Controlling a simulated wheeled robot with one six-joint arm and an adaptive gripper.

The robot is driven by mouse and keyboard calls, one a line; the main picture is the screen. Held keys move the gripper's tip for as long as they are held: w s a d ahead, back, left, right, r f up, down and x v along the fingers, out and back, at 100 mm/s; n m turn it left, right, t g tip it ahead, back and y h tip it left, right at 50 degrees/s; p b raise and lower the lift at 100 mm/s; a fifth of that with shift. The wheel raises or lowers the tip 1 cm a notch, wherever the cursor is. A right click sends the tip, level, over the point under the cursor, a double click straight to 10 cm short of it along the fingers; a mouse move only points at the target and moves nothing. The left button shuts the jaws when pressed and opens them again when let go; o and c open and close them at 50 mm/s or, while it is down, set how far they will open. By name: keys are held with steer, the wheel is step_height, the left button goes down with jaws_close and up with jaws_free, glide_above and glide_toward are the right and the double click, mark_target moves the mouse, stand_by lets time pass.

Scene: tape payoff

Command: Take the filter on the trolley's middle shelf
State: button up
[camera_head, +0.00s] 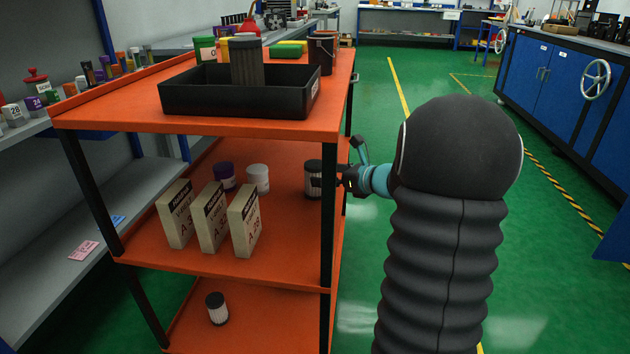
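The filter (313,183), a short cylinder with a dark cap and pale pleats, stands upright at the right side of the middle shelf (285,259) of the orange trolley. The trolley's dark corner post covers its right edge. My gripper (345,178) is at the right side of the trolley, level with the filter and close to it. The post and my arm hide part of the fingers, so I cannot tell whether they are open or touch the filter.
Three cartons (212,217) and two jars, one purple-capped (224,178) and one white-capped (258,180), share the middle shelf. A similar filter (217,308) stands on the bottom shelf. A black tray (235,101) sits on top.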

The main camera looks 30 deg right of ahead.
mark_target(315, 172)
steer(key=x, duration=0.5)
steer(key=shift+w+r, duration=0.1)
steer(key=shift+r, duration=0.05)
steer(key=c, duration=1.3)
